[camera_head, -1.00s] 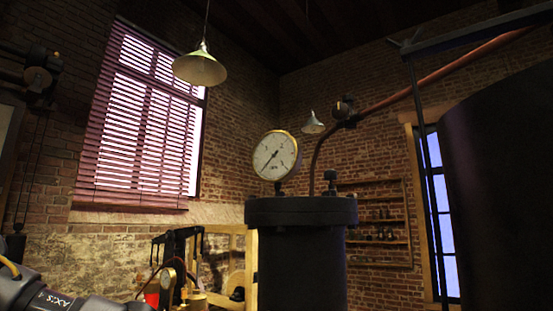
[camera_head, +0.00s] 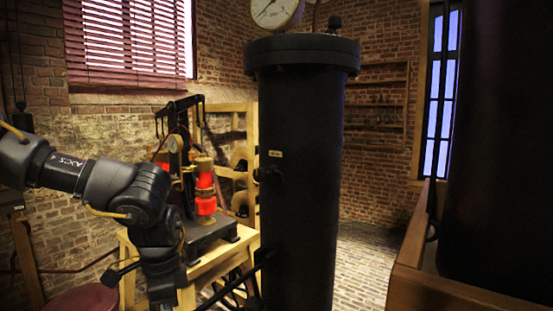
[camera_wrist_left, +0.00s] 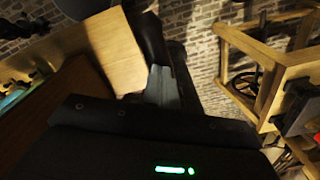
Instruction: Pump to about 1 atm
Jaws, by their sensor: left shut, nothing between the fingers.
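A tall black cylindrical tank (camera_head: 300,190) stands in the middle of the head view. A round white dial gauge (camera_head: 272,10) sits above it, cut by the top edge, so its full scale is hidden. A pump with red cylinders (camera_head: 205,185) and a black lever frame (camera_head: 180,104) stands on a wooden bench (camera_head: 212,260) left of the tank. My left arm hangs in front of the bench, its lower end at the bottom edge. In the left wrist view my left gripper (camera_wrist_left: 165,85) is shut and empty, apart from the wooden frame at right. My right gripper is out of view.
A large dark body (camera_head: 505,150) in a wooden surround (camera_head: 455,290) fills the right side. A dark red round seat or top (camera_head: 85,300) is at lower left. Brick floor (camera_head: 362,265) is open right of the tank.

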